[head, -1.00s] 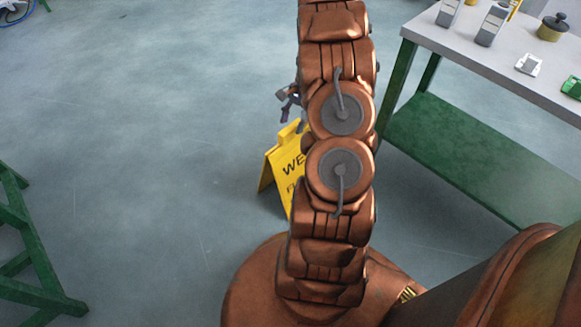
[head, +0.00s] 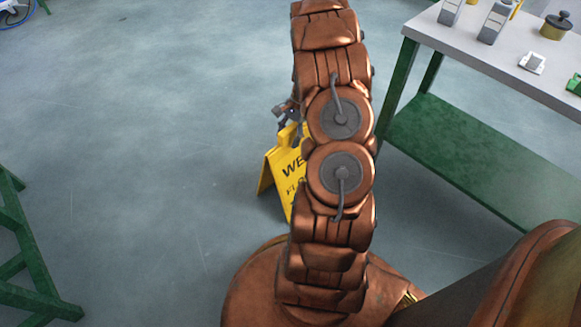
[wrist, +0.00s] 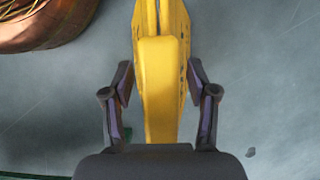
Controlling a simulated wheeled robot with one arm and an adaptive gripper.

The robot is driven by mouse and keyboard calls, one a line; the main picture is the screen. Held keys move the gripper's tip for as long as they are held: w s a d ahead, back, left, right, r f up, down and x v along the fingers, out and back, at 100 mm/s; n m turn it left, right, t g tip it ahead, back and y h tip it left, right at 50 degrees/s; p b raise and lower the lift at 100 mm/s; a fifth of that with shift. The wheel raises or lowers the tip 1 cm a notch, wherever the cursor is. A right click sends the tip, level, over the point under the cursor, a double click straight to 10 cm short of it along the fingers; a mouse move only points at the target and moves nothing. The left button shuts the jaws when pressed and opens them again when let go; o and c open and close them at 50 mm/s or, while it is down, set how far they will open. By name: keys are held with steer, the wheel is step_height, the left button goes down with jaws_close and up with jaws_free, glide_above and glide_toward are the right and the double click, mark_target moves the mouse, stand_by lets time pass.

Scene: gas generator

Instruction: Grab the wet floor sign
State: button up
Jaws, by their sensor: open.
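The yellow wet floor sign (head: 283,174) stands upright on the grey floor in the head view, its right part hidden behind my arm. In the wrist view the sign (wrist: 160,90) is seen from above, its top between my fingers. My gripper (wrist: 160,82) is open, with one finger on each side of the sign's top and a gap showing on both sides. In the head view my gripper (head: 291,118) is small and partly hidden by my arm, at the top of the sign.
A green-legged table (head: 520,70) with a grey top and several small items stands on the right. A green frame (head: 35,270) is at the lower left. The floor left of the sign is clear.

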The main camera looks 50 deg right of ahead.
steer(key=shift+f+p, duration=0.2)
steer(key=shift+p, duration=0.1)
stand_by(0.4)
steer(key=shift+c, duration=0.2)
jaws_close()
stand_by(0.5)
